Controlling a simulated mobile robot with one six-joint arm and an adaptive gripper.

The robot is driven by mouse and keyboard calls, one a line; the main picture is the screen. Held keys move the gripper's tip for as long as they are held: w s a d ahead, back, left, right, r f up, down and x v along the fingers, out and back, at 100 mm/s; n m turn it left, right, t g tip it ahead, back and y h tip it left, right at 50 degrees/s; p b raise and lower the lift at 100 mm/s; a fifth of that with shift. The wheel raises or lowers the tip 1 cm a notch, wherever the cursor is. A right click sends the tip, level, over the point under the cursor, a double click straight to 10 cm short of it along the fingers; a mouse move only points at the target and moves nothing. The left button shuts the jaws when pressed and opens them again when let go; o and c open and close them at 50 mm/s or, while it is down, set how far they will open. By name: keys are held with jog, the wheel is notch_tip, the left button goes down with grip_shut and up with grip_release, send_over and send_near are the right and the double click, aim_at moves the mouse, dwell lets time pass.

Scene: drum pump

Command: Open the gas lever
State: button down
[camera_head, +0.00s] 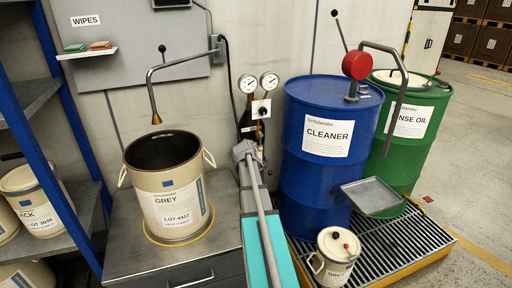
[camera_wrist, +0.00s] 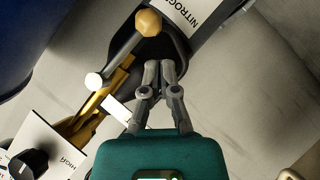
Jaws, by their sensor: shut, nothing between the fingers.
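In the wrist view a grey rod ends in a gold ball knob (camera_wrist: 148,22), with a pale round end at its lower left; it looks like the gas lever. Brass valve parts (camera_wrist: 105,95) lie beside it. The dark cylinder (camera_wrist: 180,50) behind carries a white label reading NITROG. My gripper (camera_wrist: 160,65) is shut and empty, its fingertips just below the knob in the picture; I cannot tell whether they touch anything. In the head view my gripper (camera_head: 244,148) is in front of the wall below two gauges (camera_head: 247,84), and my arm hides much of the cylinder.
A white plate with a black knob (camera_wrist: 28,163) is at lower left in the wrist view. In the head view a blue CLEANER drum (camera_head: 315,170) stands close right of my arm, and an open GREY pail (camera_head: 175,205) stands left on a cabinet.

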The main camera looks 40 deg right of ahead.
jog(key=w+a+p+v, duration=0.1)
jog(key=p+v, duration=0.3)
jog(key=v, duration=0.7)
jog(key=shift+f, duration=0.25)
jog(key=shift+a, duration=0.1)
jog(key=s+a+f+g+y, duration=0.1)
jog(key=a+f+g+y, duration=0.2)
jog(key=a, duration=0.9)
jog(key=s+a+f+y, duration=0.15)
jog(key=a+f, duration=0.35)
jog(key=a, duration=0.7)
jog(key=s+a+f+g+y, duration=0.1)
jog(key=s+a+g+y, duration=0.2)
jog(key=a, duration=0.7)
jog(key=s+a+f+g+y, duration=0.1)
jog(key=s+a+y, duration=0.1)
jog(key=s+a, duration=0.6)
notch_tip(320, 180, up, 25)
jog(key=w+a+p, duration=0.2)
jog(key=p, duration=2.2)
jog(key=shift+f+g+p, duration=0.15)
jog(key=shift+g+p, duration=0.15)
jog(key=shift+p, duration=0.1)
